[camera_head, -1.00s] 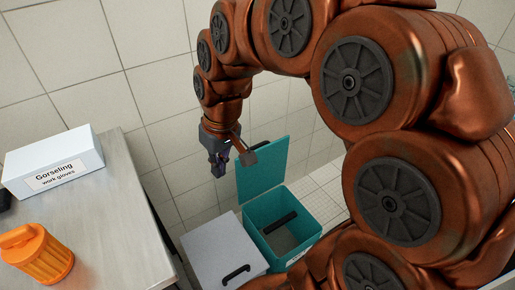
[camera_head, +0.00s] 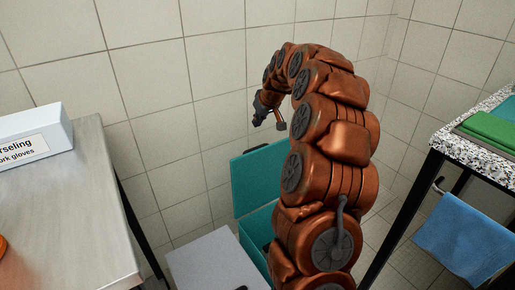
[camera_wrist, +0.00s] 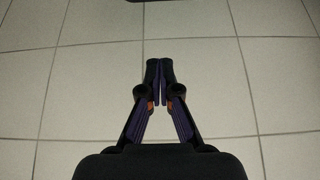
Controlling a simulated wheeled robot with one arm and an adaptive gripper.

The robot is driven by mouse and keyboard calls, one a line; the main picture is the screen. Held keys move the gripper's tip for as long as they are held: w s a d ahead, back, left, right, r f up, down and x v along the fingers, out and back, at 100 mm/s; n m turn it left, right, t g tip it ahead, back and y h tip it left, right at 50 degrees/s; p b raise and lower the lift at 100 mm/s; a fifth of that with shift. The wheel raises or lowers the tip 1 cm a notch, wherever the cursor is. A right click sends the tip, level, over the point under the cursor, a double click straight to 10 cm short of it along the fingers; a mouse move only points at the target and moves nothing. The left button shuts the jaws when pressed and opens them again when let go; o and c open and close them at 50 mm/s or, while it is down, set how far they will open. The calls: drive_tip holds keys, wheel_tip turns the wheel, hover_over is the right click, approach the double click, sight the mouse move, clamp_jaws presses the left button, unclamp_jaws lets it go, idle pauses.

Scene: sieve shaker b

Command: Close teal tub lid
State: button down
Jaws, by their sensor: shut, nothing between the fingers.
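The teal tub (camera_head: 258,222) stands on the floor, partly hidden behind my arm and cut by the lower part of the head view. Its teal lid (camera_head: 250,180) is open, standing up along the tub's back side. My gripper (camera_head: 257,120) is above the lid, apart from it, at the end of my arched arm. In the wrist view my gripper (camera_wrist: 159,70) has its fingertips together with nothing between them, over bare floor tiles. The tub does not show in the wrist view.
A grey-lidded bin (camera_head: 210,262) stands left of the tub. A metal table (camera_head: 95,215) with a white glove box (camera_head: 35,140) is at left. A speckled counter (camera_head: 452,145) with a hanging blue towel (camera_head: 467,238) is at right. Tiled walls stand behind.

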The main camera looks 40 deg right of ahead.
wheel_tip(320, 180, down, 10)
drive_tip(key=w+b, duration=0.1)
drive_tip(key=b, duration=0.1)
drive_tip(key=shift+w+d+r, duration=0.15)
drive_tip(key=shift+d+r, duration=0.05)
drive_tip(key=shift+d, duration=0.1)
idle(0.7)
idle(0.4)
